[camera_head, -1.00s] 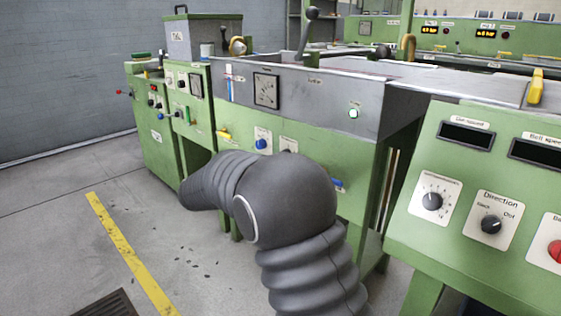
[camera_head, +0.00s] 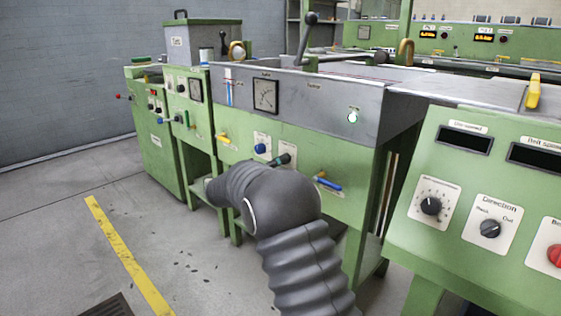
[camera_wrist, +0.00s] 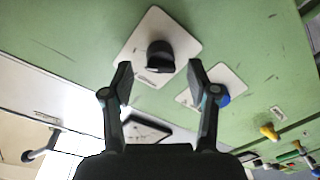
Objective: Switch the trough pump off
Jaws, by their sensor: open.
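A black knob (camera_wrist: 160,57) on a white plate (camera_wrist: 136,43) sits on the green front panel in the wrist view. In the head view a dark knob (camera_head: 285,159) shows on the panel just above my arm. My gripper (camera_wrist: 158,80) is open in the wrist view, its two fingers apart on either side of the knob's line, with nothing held. In the head view my arm hides the gripper. The knob's label is too small to read. A round lit lamp or button (camera_head: 352,117) shows on the grey trough front.
A blue knob (camera_head: 260,148) on its own plate is beside the black one; it also shows in the wrist view (camera_wrist: 223,98). A blue lever (camera_head: 328,184) and a yellow lever (camera_head: 223,139) stick out of the panel. A control console (camera_head: 480,200) stands at the right.

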